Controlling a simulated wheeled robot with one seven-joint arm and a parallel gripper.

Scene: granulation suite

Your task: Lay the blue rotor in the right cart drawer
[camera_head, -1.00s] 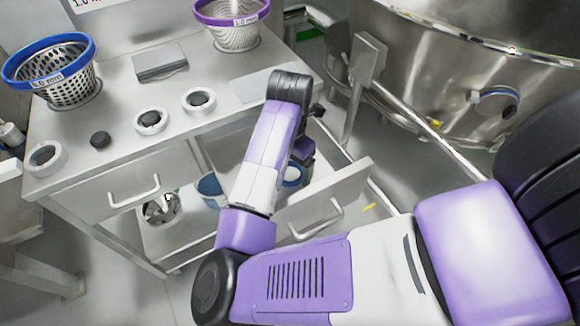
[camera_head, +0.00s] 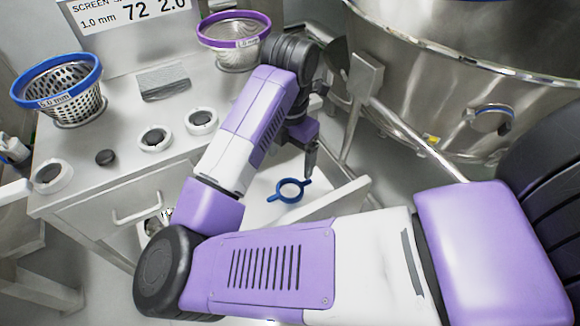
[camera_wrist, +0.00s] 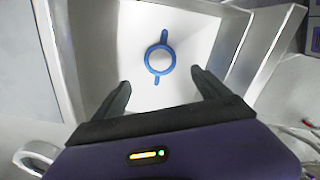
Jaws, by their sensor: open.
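The blue rotor, a ring with two short arms, lies flat inside the open right cart drawer in the head view (camera_head: 291,190). The wrist view shows the rotor (camera_wrist: 148,60) on the white drawer floor, beyond my fingertips and apart from them. The right drawer (camera_head: 342,192) is pulled out; its walls also show around the rotor in the wrist view (camera_wrist: 232,50). My gripper (camera_wrist: 160,82) is open and empty, its two fingers spread over the near part of the drawer. In the head view my gripper (camera_head: 311,170) is above the drawer, right of the rotor.
The cart top (camera_head: 110,185) carries a blue-rimmed sieve basket (camera_head: 58,88), a purple-rimmed one (camera_head: 233,45), a grey block (camera_head: 163,80) and small white rings with dark centres. The left drawer (camera_head: 115,205) is shut. A large steel vessel (camera_head: 450,80) stands right of the cart.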

